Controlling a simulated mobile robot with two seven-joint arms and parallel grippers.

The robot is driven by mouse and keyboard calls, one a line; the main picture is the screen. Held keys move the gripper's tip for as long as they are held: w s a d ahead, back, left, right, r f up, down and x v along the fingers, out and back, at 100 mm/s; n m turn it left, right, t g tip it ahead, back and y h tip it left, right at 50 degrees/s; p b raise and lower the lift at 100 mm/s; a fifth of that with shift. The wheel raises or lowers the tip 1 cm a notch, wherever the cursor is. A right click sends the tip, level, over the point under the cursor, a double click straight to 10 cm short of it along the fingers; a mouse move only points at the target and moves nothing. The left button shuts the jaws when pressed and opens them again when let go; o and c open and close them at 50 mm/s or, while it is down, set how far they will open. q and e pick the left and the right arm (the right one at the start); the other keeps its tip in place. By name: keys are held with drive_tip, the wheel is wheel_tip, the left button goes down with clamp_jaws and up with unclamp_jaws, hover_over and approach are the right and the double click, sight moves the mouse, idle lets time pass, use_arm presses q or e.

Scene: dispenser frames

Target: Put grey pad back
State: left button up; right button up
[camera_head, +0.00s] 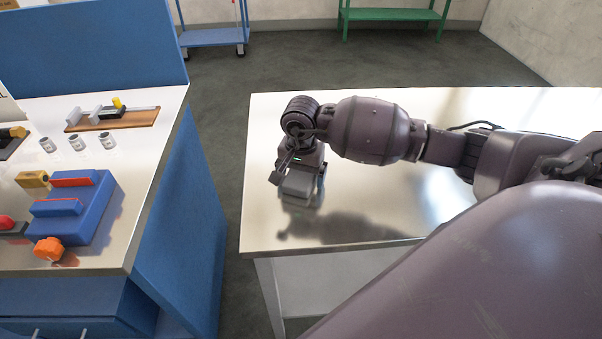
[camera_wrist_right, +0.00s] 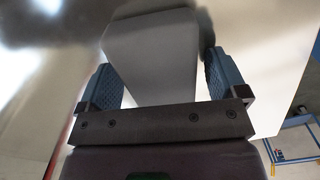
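The grey pad (camera_head: 299,188) is at the left part of the metal table, directly under my right gripper (camera_head: 296,176) in the head view. In the right wrist view the pad (camera_wrist_right: 152,55) is a plain grey block lying between the two blue ribbed fingers of the right gripper (camera_wrist_right: 162,65). The fingers stand wide apart, with a gap showing on each side of the pad, so the gripper looks open around or just above it. Whether a finger touches the pad is hard to tell. My left gripper is not in view.
The metal table (camera_head: 263,215) is otherwise bare. Left of it, across a floor gap, a blue workbench (camera_head: 124,208) holds a blue block fixture (camera_head: 93,215), an orange knob (camera_head: 48,248), small cans (camera_head: 76,143) and a brown board (camera_head: 140,119). A blue cart (camera_head: 212,37) and green shelf (camera_head: 392,14) stand behind.

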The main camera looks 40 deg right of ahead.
sight(301, 173)
drive_tip(key=shift+r, duration=0.4)
wheel_tip(301, 173, up, 12)
drive_tip(key=shift+f+p, duration=0.2)
drive_tip(key=shift+p, duration=0.15)
drive_tip(key=shift+s+f, duration=0.1)
idle(0.5)
